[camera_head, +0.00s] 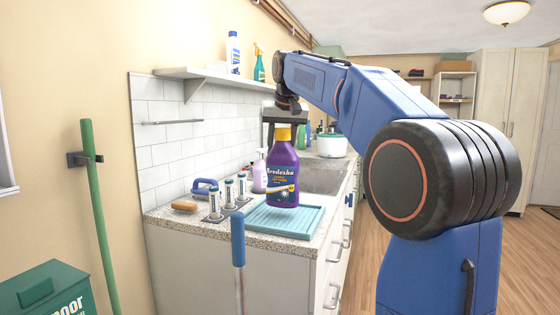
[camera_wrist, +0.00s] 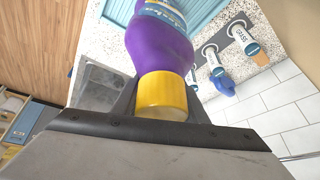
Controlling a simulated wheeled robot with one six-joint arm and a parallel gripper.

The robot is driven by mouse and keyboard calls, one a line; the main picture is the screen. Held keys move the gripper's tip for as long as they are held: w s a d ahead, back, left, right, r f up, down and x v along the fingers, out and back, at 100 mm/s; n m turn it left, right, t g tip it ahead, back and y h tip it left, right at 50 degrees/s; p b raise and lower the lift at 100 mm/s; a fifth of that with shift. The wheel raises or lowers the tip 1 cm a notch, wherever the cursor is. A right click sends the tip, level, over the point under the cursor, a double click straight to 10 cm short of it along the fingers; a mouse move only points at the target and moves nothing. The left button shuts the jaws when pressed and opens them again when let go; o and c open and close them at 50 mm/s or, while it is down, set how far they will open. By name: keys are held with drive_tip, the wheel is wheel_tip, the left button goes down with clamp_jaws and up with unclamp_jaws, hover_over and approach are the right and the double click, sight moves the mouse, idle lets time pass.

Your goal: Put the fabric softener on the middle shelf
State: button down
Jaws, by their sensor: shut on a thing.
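A purple bottle with a yellow cap and a dark label (camera_head: 283,172) is upright at the sink counter, over the teal tray (camera_head: 254,218). I take it to be the fabric softener. My gripper (camera_head: 284,121) is shut on its yellow cap from above. In the wrist view the bottle (camera_wrist: 155,45) extends away from my gripper (camera_wrist: 160,100), its cap between the fingers. I cannot tell if its base touches the tray. A white wall shelf (camera_head: 205,75) holds a white-and-blue bottle and a green spray bottle. An open shelf unit (camera_head: 455,92) stands far back right.
The counter (camera_head: 166,218) holds a brush (camera_head: 184,205), several small labelled containers (camera_head: 229,192), a blue-handled item (camera_head: 204,187) and a pink pump bottle (camera_head: 259,172). The sink (camera_head: 318,180) lies behind the tray. A blue-topped pole (camera_head: 238,243) stands in front. The floor at right is clear.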

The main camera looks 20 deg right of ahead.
sight(280, 158)
drive_tip(key=shift+f, duration=1.7)
drive_tip(key=c, duration=1.1)
unclamp_jaws()
drive_tip(key=shift+f, duration=0.1)
drive_tip(key=v, duration=1.2)
